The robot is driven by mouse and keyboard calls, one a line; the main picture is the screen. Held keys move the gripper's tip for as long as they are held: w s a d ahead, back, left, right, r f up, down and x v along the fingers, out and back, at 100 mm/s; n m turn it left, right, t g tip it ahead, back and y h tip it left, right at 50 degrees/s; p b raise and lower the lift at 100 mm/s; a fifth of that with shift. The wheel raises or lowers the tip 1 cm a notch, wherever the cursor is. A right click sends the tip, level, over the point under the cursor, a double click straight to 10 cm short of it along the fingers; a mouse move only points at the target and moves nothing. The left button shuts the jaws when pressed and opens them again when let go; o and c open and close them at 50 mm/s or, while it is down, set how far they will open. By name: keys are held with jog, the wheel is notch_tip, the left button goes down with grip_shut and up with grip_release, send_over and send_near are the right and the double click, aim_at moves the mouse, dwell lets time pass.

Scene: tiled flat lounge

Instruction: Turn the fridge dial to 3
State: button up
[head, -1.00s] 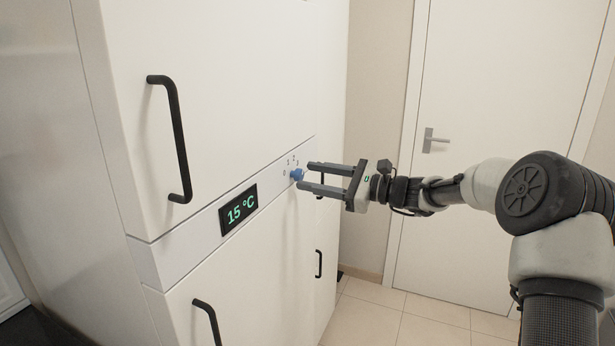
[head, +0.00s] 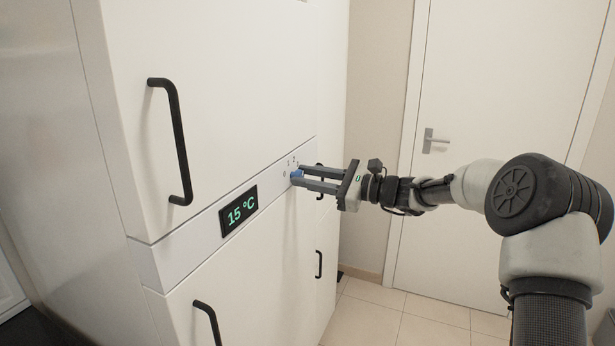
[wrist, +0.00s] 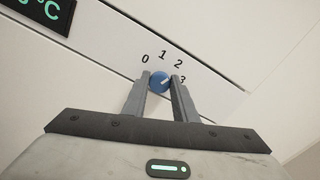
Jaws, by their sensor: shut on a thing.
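The fridge dial (head: 296,175) is a small blue knob on the white strip across the fridge front. It also shows in the wrist view (wrist: 159,84), with the numbers 0, 1, 2 and 3 around its upper side. A small pale mark on it points up and right, roughly toward 2; its exact setting is hard to tell. My gripper (head: 299,176) is shut on the dial, one finger on each side, as the wrist view (wrist: 160,78) also shows. The fridge display (head: 238,210) reads 15 °C in green.
Black bar handles stand out from the fridge doors, the upper one (head: 178,140) left of the dial and a lower one (head: 208,322) below the display. A white room door (head: 495,120) with a metal lever is behind my arm. Tiled floor (head: 385,315) shows below.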

jog(key=shift+r+p, duration=0.15)
jog(key=shift+p, duration=0.2)
jog(key=m+p, duration=0.2)
jog(key=p, duration=0.1)
jog(key=shift+r, duration=0.2)
jog(key=m+p, duration=0.1)
jog(key=p, duration=0.1)
jog(key=shift+m+p, duration=0.4)
jog(key=m+p, duration=0.3)
jog(key=shift+w+d+f+p, duration=0.1)
jog(key=shift+f+p, duration=0.05)
jog(key=shift+p, duration=0.2)
jog(key=shift+f+m+p, duration=0.15)
jog(key=shift+m+p, duration=0.65)
jog(key=shift+f, duration=0.1)
jog(key=o, duration=1)
jog(key=shift+o, duration=0.2)
